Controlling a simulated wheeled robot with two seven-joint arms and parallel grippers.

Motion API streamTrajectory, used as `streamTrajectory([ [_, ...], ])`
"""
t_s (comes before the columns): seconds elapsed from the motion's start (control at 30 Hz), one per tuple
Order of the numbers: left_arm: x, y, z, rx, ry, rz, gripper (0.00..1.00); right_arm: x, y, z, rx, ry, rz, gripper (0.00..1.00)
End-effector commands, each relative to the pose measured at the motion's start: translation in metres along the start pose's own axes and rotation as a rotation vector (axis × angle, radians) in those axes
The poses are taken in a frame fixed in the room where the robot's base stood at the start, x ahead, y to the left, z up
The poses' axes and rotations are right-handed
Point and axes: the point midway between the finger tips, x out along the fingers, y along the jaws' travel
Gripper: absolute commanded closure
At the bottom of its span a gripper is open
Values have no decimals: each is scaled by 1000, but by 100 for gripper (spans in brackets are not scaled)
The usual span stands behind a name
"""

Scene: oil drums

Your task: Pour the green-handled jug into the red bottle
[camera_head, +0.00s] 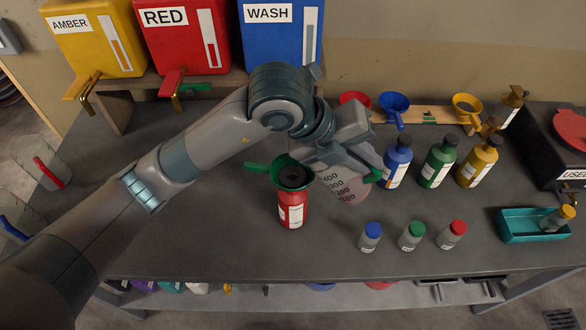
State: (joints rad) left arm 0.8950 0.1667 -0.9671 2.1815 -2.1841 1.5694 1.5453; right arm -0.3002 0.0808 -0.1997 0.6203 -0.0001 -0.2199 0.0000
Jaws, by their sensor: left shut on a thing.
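The red bottle (291,212) stands upright on the grey bench near the middle. A green funnel (273,166) sits over its top, with a dark round area inside. My left gripper (364,160) is shut on the green-handled jug, just right of the funnel. The clear jug (346,188) is tilted, with black scale marks and a reddish tint low down; a bit of its green handle (375,175) shows. My gripper and wrist hide its upper part, and I cannot tell whether liquid flows. My right gripper is not in view.
Blue (398,162), green (438,163) and yellow (478,163) bottles stand right of the jug. Several small capped vials (411,237) stand in front. A teal tray (522,229) lies right. A red-handled jug (46,163) stands left. A funnel rack (430,115) and labelled drums (187,37) are behind.

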Motion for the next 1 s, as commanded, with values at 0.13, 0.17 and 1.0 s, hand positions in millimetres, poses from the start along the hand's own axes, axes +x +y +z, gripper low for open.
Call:
streamTrajectory([
  [0.13,17,-2,-8,43,-18,89,100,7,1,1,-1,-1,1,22],
  [0.17,20,-2,-9,50,-22,105,100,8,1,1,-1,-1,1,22],
  [1.0,100,-2,-42,242,-120,567,100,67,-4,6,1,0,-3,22],
])
